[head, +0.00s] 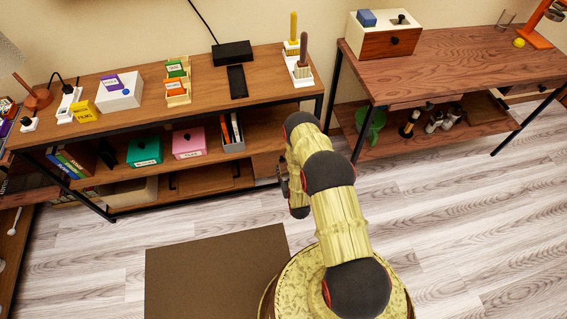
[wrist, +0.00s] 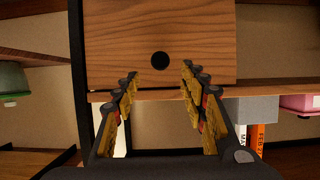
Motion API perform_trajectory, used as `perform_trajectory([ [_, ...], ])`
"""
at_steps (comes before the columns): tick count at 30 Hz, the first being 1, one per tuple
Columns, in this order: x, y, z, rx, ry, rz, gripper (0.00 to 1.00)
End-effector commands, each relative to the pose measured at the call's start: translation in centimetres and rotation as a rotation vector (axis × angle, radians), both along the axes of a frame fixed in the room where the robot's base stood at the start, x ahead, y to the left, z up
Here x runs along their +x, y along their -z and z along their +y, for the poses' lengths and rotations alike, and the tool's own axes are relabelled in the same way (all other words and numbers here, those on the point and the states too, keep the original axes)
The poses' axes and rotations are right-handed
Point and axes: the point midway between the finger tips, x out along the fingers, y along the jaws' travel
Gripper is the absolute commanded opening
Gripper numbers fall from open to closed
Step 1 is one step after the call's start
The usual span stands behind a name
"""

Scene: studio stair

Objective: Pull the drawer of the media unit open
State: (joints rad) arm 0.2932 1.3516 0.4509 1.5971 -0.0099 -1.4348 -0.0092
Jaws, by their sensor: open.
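The media unit (head: 150,118) is a long wooden shelf unit with a black frame along the wall in the head view. Its drawer (wrist: 205,40) has a plain wooden front that fills the upper middle of the wrist view and looks shut. A round black knob (wrist: 160,60) sits on that front. My gripper (wrist: 160,76) is open and empty, facing the front, with its fingertips to either side of the knob and slightly below it in the picture. I cannot tell how far the tips are from the front. In the head view my arm partly hides the gripper and drawer.
A pink box (head: 188,142), a green box (head: 145,150) and a magazine holder (head: 231,133) stand on the middle shelf. A second wooden table (head: 450,65) stands to the right. The floor in front is clear, with a dark mat (head: 210,270).

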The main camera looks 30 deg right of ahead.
Motion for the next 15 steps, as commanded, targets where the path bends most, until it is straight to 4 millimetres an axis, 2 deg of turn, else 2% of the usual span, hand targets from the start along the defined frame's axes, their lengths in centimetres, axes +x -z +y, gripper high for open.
perform_trajectory([
  [9, 4.2, 2.0, -1.2, -0.001, 0.000, -0.003, 0.43],
  [15, 6.1, 2.7, -1.7, 0.000, 0.000, -0.001, 0.43],
])
